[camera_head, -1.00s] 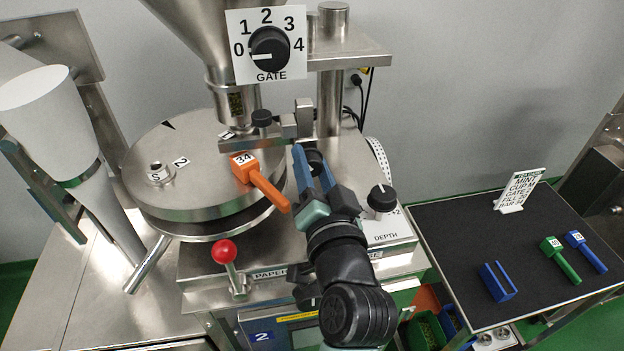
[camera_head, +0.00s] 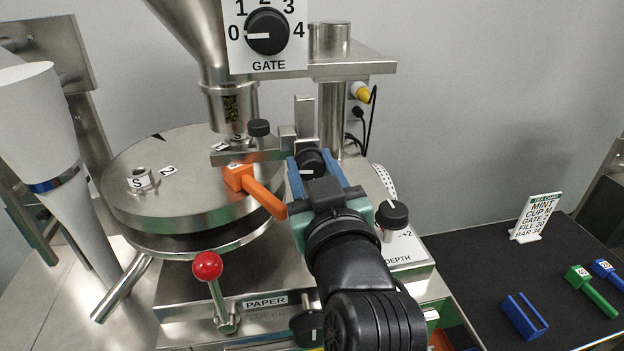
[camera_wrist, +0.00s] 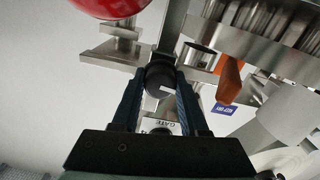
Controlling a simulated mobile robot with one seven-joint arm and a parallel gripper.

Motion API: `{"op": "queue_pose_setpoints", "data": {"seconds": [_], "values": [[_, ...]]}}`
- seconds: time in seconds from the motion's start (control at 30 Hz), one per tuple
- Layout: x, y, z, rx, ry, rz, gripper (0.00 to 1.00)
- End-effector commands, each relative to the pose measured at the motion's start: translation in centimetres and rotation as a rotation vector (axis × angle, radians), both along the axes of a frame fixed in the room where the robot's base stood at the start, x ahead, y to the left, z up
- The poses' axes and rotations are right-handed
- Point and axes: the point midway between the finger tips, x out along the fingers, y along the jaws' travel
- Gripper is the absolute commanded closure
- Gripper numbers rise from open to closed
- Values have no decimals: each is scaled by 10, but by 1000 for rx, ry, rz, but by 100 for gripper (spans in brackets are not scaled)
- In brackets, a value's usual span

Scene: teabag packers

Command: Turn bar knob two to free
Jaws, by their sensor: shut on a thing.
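A round black knob (camera_head: 310,162) with a white pointer line sits at the right end of the steel bar, beside the round turntable. My gripper (camera_head: 318,172) is shut on this knob, with one blue finger on each side. In the wrist view the knob (camera_wrist: 160,75) shows between my two fingertips (camera_wrist: 160,84), with its white mark visible. In the head view the pointer line lies roughly towards the left. I cannot read a label for this knob; my gripper hides the surface below it.
An orange block with handle (camera_head: 255,190) lies on the turntable (camera_head: 190,200), just left of my gripper. A red ball lever (camera_head: 208,266) stands in front. The DEPTH knob (camera_head: 391,214) is close on the right. A GATE dial (camera_head: 267,32) hangs above.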

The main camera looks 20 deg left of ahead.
Motion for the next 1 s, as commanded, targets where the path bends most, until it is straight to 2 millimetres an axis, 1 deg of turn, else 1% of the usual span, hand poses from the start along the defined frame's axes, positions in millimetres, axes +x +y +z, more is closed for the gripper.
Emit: {"op": "queue_pose_setpoints", "data": {"seconds": [0.03,0.3,0.8,0.83,0.97,1.0], "values": [[0,-1,-2,-20,-14,-1,100],[0,0,-1,-86,-58,0,100],[0,0,0,-100,-66,0,100],[0,0,0,-100,-66,0,53],[0,0,0,-99,-66,0,30],[0,0,0,-99,-66,0,26]]}}
